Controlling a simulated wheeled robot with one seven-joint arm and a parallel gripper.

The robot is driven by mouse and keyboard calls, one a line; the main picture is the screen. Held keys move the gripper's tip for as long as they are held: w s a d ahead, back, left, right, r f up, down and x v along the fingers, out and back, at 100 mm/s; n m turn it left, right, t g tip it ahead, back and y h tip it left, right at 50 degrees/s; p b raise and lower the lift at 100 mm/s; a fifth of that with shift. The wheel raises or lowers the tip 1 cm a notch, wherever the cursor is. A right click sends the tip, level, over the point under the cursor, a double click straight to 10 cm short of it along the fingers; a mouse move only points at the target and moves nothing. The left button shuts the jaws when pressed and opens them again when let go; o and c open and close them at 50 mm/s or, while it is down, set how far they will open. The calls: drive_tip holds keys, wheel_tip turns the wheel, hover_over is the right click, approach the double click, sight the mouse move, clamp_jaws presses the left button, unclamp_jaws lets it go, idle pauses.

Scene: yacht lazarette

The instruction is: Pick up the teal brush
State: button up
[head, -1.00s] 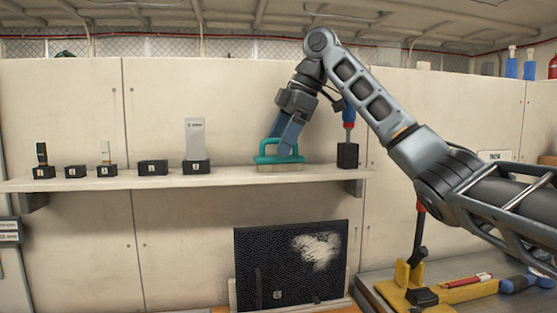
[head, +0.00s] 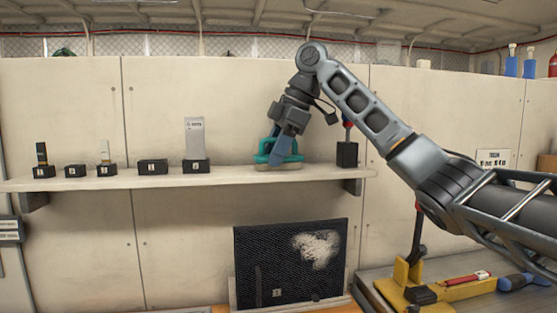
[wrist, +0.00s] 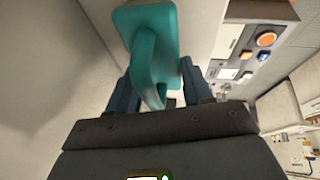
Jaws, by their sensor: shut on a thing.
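The teal brush (head: 264,157) has a loop handle and pale bristles, and it is at the right part of the wall shelf (head: 110,183). My gripper (head: 279,155) comes down on it from above and is shut on its handle. In the wrist view the teal brush (wrist: 150,50) shows between the blue fingers of my gripper (wrist: 160,92). The bristles look at or just above the shelf top; I cannot tell whether they touch it. My fingers hide part of the handle.
Black blocks, one with a tall grey plate (head: 195,135), stand left along the shelf. A black panel with a white patch (head: 291,262) is below. A yellow fixture (head: 405,285) sits on the lower right bench.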

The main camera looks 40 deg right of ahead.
drive_tip(key=shift+c, duration=0.9)
drive_tip(key=shift+r, duration=0.25)
drive_tip(key=shift+c, duration=0.5)
wheel_tip(320, 180, up, 8)
drive_tip(key=shift+r, duration=0.2)
clamp_jaws()
drive_tip(key=shift+r, duration=0.6)
